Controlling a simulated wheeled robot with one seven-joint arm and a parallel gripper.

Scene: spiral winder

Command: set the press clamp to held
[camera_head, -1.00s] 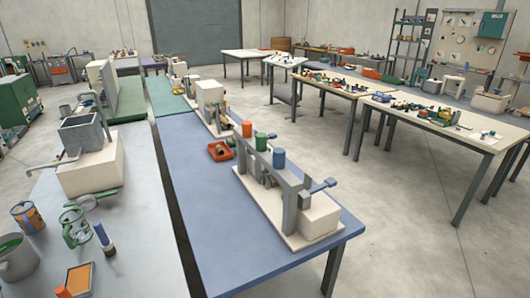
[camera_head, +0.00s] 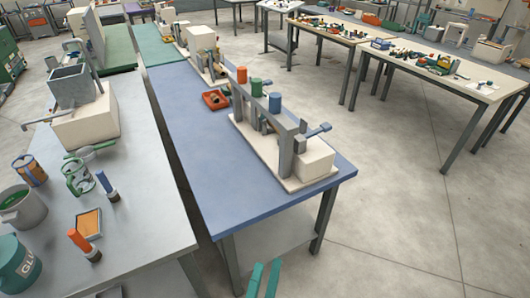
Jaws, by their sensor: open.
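A bench machine (camera_head: 310,163) stands on the right part of the blue table (camera_head: 190,130). It has a cream base, a grey frame and orange, green and blue cylinders along its top. A blue lever (camera_head: 318,131) sticks out at its right side, near a cream block. No part is labelled as the press clamp, and I cannot tell its state. My gripper (camera_head: 266,266) shows as two teal fingers at the bottom edge. It is open and empty, in front of the blue table's near edge and apart from the machine.
A grey-white table (camera_head: 140,215) at left holds a grey hopper machine (camera_head: 75,95), mugs, green clamp-like pieces (camera_head: 78,178) and an orange-topped tray (camera_head: 88,223). Open floor (camera_head: 400,220) lies to the right.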

